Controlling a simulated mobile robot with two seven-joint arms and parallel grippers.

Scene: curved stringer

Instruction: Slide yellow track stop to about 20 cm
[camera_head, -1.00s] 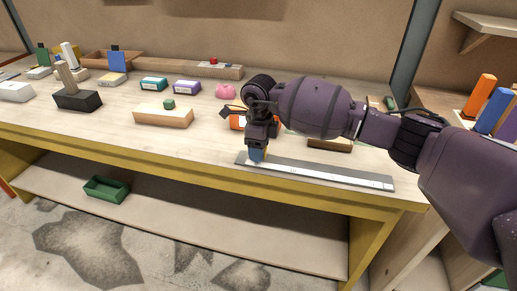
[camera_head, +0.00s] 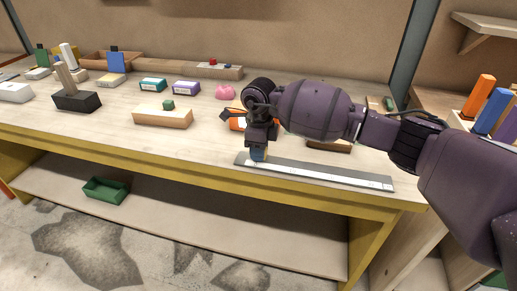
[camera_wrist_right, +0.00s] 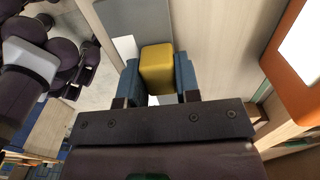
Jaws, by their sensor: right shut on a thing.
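A long grey track (camera_head: 325,175) with a white scale strip lies along the front edge of the workbench. My right gripper (camera_head: 259,154) points down at the track's left end. In the right wrist view the blue fingertips (camera_wrist_right: 158,78) are shut on the yellow track stop (camera_wrist_right: 157,66), one on each side. The grey track (camera_wrist_right: 118,24) runs past the stop in that view. In the head view my fingers hide the stop. My left gripper is in neither view.
An orange object (camera_head: 237,123) lies just behind my right gripper. A wooden block (camera_head: 163,116) with a green piece on top stands to the left, and a pink object (camera_head: 225,91) lies farther back. The track is clear to the right of my gripper.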

